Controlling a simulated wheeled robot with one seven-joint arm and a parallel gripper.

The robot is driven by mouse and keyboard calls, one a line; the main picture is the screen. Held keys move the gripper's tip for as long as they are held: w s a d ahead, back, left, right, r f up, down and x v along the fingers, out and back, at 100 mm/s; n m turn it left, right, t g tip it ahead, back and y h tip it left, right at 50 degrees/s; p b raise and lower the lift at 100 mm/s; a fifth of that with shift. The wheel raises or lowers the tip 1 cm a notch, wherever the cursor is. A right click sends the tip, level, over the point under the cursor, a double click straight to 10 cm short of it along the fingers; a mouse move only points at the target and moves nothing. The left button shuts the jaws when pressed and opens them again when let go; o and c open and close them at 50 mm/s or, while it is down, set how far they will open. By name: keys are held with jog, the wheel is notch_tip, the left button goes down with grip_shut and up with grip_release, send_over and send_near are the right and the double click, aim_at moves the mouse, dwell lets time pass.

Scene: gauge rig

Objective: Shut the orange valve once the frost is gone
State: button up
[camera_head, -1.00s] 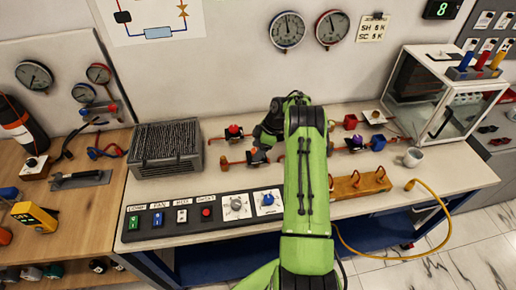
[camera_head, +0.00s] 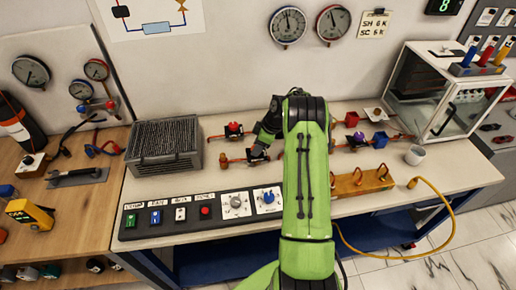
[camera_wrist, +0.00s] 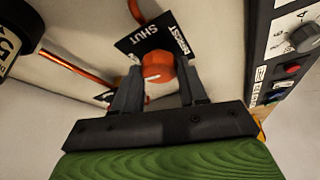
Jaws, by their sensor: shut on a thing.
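In the wrist view, the orange valve's knob (camera_wrist: 158,70) sits between my fingertips, over a black plate lettered SHUT and DEFROST. My gripper (camera_wrist: 157,84) is shut on this knob. In the head view, my gripper (camera_head: 261,143) is low over the valve's copper pipe on the bench, and my arm and gripper hide most of the valve. The grey finned box (camera_head: 164,146) stands left of it. Its fins look dark grey, and I make out no clear white frost at this size.
A red-handled valve (camera_head: 233,129) is just behind my gripper. A panel of switches and dials (camera_head: 200,212) runs along the bench front. Two gauges (camera_head: 288,25) hang on the wall. A wooden block with hooks (camera_head: 360,183) and a white mug (camera_head: 415,155) stand to the right.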

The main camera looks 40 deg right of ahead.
jog(key=m+b, duration=0.1)
jog(key=m+t+h+b, duration=0.1)
jog(key=m+b, duration=0.1)
jog(key=shift+a+f+m, duration=0.15)
jog(key=shift+m, duration=0.15)
jog(key=m+h+b, duration=0.1)
jog(key=m+b, duration=0.2)
jog(key=m, duration=0.1)
jog(key=shift+a+m+h, duration=0.1)
jog(key=shift+m+h, duration=0.2)
jog(key=shift+h, duration=0.1)
jog(key=m, duration=0.2)
jog(key=m+h+b, duration=0.1)
jog(key=m, duration=0.1)
jog(key=shift+a+h, duration=0.15)
jog(key=shift+h, duration=0.15)
jog(key=shift+m+h+b, duration=0.55)
jog(key=shift+m+h, duration=0.05)
jog(key=shift+m, duration=1)
jog(key=o, duration=1.1)
jog(key=shift+c, duration=0.2)
jog(key=p+v, duration=0.2)
jog(key=v, duration=1.4)
jog(key=shift+w+g, duration=0.3)
jog(key=shift+w, duration=0.1)
